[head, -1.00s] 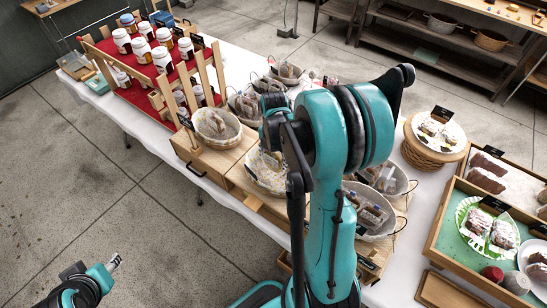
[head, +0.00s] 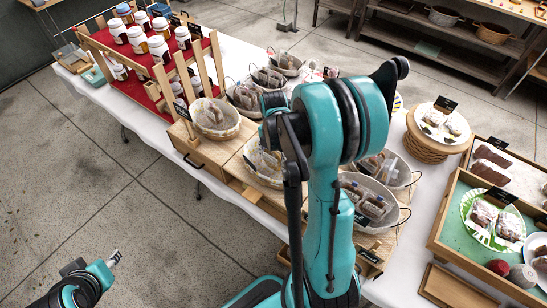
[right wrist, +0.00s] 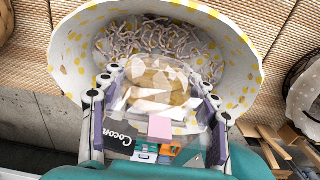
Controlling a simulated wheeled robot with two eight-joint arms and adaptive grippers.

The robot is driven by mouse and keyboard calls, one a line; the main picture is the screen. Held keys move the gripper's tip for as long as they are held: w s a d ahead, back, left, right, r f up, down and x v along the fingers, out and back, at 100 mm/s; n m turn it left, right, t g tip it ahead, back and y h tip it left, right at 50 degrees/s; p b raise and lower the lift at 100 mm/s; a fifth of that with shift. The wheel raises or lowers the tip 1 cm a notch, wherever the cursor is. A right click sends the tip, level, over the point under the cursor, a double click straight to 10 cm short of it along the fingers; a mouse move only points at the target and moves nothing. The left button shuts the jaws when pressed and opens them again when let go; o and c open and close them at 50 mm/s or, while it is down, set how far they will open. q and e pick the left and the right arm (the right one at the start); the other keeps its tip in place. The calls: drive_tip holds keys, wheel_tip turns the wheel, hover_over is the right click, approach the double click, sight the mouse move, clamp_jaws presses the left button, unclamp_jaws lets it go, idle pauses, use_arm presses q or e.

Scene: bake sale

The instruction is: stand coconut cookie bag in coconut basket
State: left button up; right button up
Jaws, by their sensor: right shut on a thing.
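A finger presses on each side of the bag. Behind it opens a basket with a white, yellow-dotted liner (right wrist: 72,52) and pale shredded paper (right wrist: 195,42). The bag overlaps the basket's near rim; I cannot tell whether it touches the paper. In the head view my right arm hides the right gripper and bag. Part of my left gripper (head: 113,258) shows at lower left, jaws unclear.
Other lined baskets (head: 215,136) stand along the table, some holding bags. A red stepped rack (head: 143,90) of jars is at left. A plate of treats on a woven stand (head: 428,150) and a green-lined tray (head: 450,240) are at right. Open floor lies lower left.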

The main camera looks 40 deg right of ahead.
drive_tip(key=shift+f+b, duration=0.4)
drive_tip(key=shift+f, duration=0.1)
drive_tip(key=o, duration=0.9)
wheel_tip(320, 180, up, 12)
drive_tip(key=p, duration=0.9)
drive_tip(key=shift+r, duration=0.1)
drive_tip(key=shift+a, duration=0.1)
drive_tip(key=s+a+m+t+b, duration=0.2)
drive_tip(key=a+m+b, duration=0.1)
drive_tip(key=a+m, duration=0.3)
drive_tip(key=s+a+m+t+b, duration=0.2)
drive_tip(key=s+a+m+b, duration=0.1)
drive_tip(key=a+m, duration=0.3)
drive_tip(key=s+a+m+t+b, duration=0.2)
drive_tip(key=a+m+b, duration=0.3)
drive_tip(key=m, duration=0.4)
drive_tip(key=shift+s+a+t, duration=0.25)
drive_tip(key=shift+a+t, duration=0.3)
drive_tip(key=shift+t, duration=0.05)
